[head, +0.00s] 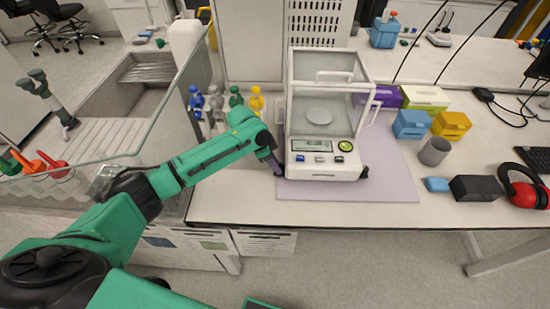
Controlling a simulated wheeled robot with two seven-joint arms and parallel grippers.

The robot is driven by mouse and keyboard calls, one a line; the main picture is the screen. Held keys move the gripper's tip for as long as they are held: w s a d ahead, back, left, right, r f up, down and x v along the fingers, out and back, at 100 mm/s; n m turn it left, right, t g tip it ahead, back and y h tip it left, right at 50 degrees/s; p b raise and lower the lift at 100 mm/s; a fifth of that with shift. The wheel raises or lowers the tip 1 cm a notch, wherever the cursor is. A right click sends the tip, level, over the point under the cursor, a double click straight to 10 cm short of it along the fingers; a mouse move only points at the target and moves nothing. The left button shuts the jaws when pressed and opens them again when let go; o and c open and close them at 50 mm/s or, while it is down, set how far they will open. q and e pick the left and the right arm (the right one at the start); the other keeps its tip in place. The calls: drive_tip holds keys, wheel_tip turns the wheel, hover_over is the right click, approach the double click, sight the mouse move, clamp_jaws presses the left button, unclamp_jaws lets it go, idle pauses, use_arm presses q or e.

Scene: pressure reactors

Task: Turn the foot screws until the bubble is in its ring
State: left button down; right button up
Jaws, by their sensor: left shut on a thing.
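A white balance (322,165) with a clear glass draft shield and a round pan stands on a pale mat. Its front has a display (312,146), small buttons and a round yellow-green bubble level (345,146) at the right. The bubble's place in its ring is too small to tell. A dark foot screw (364,172) shows at the front right corner. My left gripper (277,168) is low at the front left corner, shut on the left foot screw, which the fingers hide. My right gripper is out of view.
The mat (397,185) lies under the balance on a white bench. Several colored-cap bottles (236,98) and a glass panel stand left. A grey cup (434,151), blue and yellow boxes (451,125), and red ear muffs (525,188) are right.

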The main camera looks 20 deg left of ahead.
use_arm(q)
drive_tip(key=shift+r+n, duration=0.2)
drive_tip(key=shift+n, duration=0.1)
drive_tip(key=shift+f, duration=0.2)
drive_tip(key=c, duration=0.5)
unclamp_jaws()
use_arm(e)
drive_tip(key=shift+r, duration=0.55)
use_arm(q)
drive_tip(key=b+v, duration=0.2)
drive_tip(key=v, duration=1.2)
drive_tip(key=shift+s+d+r, duration=0.1)
drive_tip(key=shift+s+r, duration=0.15)
drive_tip(key=shift+r, duration=0.05)
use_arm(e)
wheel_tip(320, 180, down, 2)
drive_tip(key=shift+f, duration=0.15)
use_arm(q)
drive_tip(key=shift+f, duration=0.1)
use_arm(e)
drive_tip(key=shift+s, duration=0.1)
